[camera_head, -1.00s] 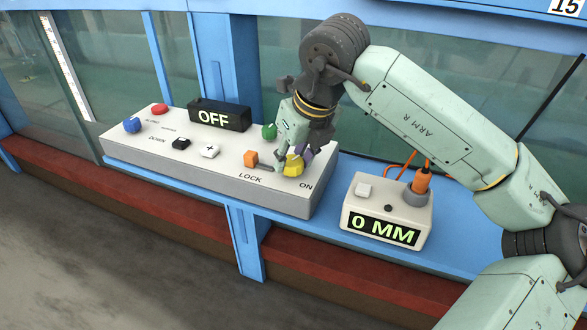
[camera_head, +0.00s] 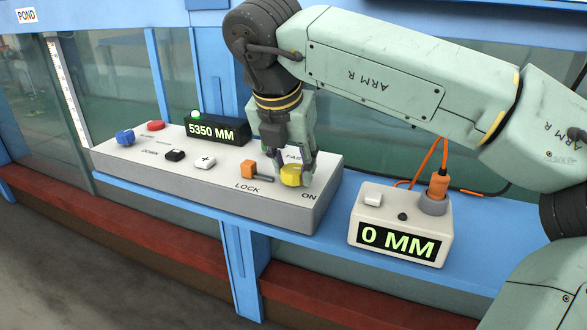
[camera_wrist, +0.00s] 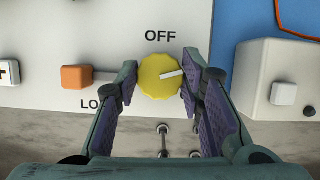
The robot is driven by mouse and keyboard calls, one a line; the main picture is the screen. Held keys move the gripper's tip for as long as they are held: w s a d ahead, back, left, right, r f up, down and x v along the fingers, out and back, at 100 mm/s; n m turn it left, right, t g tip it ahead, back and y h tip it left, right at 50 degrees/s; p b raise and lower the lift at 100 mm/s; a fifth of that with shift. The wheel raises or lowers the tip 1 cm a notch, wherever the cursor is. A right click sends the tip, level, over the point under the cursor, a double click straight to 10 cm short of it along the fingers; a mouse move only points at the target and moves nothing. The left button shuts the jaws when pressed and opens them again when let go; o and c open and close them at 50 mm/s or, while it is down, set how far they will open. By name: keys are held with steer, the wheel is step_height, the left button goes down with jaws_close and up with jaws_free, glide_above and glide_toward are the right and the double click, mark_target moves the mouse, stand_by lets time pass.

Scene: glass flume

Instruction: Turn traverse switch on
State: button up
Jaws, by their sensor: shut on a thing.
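The yellow knob (camera_head: 291,175) sits at the right end of the white control panel (camera_head: 225,193), near the printed word ON. My gripper (camera_head: 292,169) comes down over it from above and is shut on it. In the wrist view the yellow knob (camera_wrist: 158,80) lies between the two purple-padded fingers of my gripper (camera_wrist: 160,82). Its white pointer line points right and slightly up, away from the OFF label above it. The right finger covers the panel there. The dark display (camera_head: 212,129) reads 5350 MM, and a green lamp (camera_head: 195,115) on it is lit.
An orange lever (camera_head: 248,169) at LOCK is just left of the knob. Black and white buttons, a red button (camera_head: 155,126) and a blue knob (camera_head: 125,137) lie further left. A white box (camera_head: 400,227) reading 0 MM, with an orange plug, stands right. Glass rises behind.

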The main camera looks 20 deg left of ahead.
steer(key=shift+a+m+h, duration=0.1)
steer(key=shift+m+h, duration=0.5)
steer(key=shift+m, duration=1.1)
steer(key=o, duration=1.2)
steer(key=shift+c, duration=0.2)
steer(key=shift+r, duration=0.1)
steer(key=shift+s+r, duration=0.15)
steer(key=shift+r, duration=0.15)
steer(key=s+a, duration=0.3)
steer(key=s, duration=0.8)
steer(key=shift+s+a+r, duration=0.15)
steer(key=shift+s+a, duration=0.15)
steer(key=shift+a, duration=0.05)
